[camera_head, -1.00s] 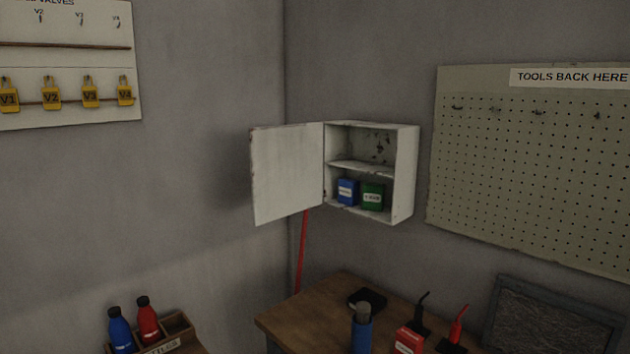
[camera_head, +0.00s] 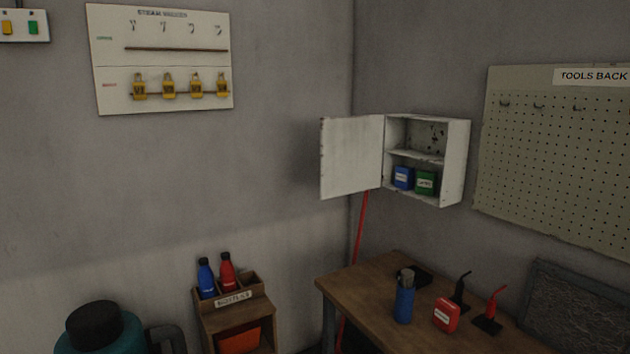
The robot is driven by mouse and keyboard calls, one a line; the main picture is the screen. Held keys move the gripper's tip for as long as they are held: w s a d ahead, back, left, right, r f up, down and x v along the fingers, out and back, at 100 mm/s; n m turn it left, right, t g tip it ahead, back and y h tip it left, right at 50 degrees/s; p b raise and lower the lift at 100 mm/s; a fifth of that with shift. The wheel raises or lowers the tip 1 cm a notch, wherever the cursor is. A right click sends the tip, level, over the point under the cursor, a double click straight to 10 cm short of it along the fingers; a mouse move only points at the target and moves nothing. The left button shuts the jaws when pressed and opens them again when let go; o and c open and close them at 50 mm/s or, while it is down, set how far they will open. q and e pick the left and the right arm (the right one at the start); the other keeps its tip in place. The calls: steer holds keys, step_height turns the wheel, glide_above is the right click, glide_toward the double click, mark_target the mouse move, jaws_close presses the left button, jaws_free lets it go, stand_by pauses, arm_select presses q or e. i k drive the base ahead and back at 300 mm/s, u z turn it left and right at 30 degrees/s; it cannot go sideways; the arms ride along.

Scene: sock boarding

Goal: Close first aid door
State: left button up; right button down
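The white first aid cabinet (camera_head: 456,165) hangs on the right wall near the room's corner. Its door (camera_head: 352,157) stands wide open, swung out to the left of the cabinet. Inside, the upper shelf looks empty. A blue box (camera_head: 403,177) and a green box (camera_head: 426,182) stand side by side in the lower compartment. Neither of my grippers shows in the view.
A pegboard (camera_head: 560,150) hangs at right. A red pole (camera_head: 361,225) leans in the corner.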

mark_target(352, 152)
steer(key=z, duration=0.15)
steer(key=i, duration=1.85)
steer(key=u, duration=0.75)
steer(key=k, duration=0.8)
steer(key=u, duration=0.15)
steer(key=i, duration=0.85)
steer(key=z, duration=0.1)
